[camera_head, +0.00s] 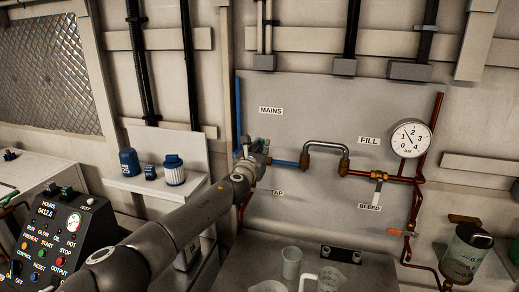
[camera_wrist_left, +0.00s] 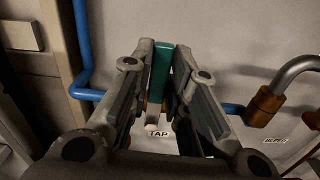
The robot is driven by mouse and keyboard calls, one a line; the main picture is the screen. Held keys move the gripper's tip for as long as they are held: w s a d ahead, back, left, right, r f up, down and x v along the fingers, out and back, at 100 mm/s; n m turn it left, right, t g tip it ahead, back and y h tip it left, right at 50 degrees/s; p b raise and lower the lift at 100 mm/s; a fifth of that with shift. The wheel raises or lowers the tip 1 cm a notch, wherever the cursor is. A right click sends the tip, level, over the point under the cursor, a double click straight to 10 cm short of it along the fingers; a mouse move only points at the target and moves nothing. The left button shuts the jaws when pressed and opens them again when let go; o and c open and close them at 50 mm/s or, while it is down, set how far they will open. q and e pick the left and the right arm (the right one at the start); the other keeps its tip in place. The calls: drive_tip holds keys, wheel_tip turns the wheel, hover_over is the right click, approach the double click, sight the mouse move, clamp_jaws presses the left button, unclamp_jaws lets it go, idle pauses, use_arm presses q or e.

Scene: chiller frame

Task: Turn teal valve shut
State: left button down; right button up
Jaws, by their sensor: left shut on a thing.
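The teal valve handle (camera_wrist_left: 160,74) stands upright between the fingers of my left gripper (camera_wrist_left: 163,88) in the left wrist view. The fingers are shut on it from both sides. In the head view my left gripper (camera_head: 259,156) is at the wall panel, at the junction of the blue pipe below the MAINS label, and it hides most of the valve. A TAP label (camera_wrist_left: 158,134) shows below the handle in the wrist view. My right gripper is in neither view.
Right of the valve are a grey looped hose (camera_head: 327,146), copper pipework and a round gauge (camera_head: 411,138). The blue pipe (camera_wrist_left: 84,50) rises to the left. Clear jugs (camera_head: 331,279) stand on the bench below. A control box (camera_head: 62,235) is at the lower left.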

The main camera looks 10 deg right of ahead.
use_arm(q)
drive_tip(key=shift+s+d, duration=0.1)
drive_tip(key=shift+d, duration=0.1)
drive_tip(key=c, duration=1.4)
unclamp_jaws()
drive_tip(key=shift+d, duration=0.1)
drive_tip(key=shift+c, duration=0.2)
drive_tip(key=shift+d, duration=0.1)
drive_tip(key=shift+s+a, duration=0.1)
drive_tip(key=shift+a, duration=0.2)
drive_tip(key=shift+v, duration=5.8)
drive_tip(key=shift+s+d+f, duration=0.1)
drive_tip(key=shift+d, duration=0.1)
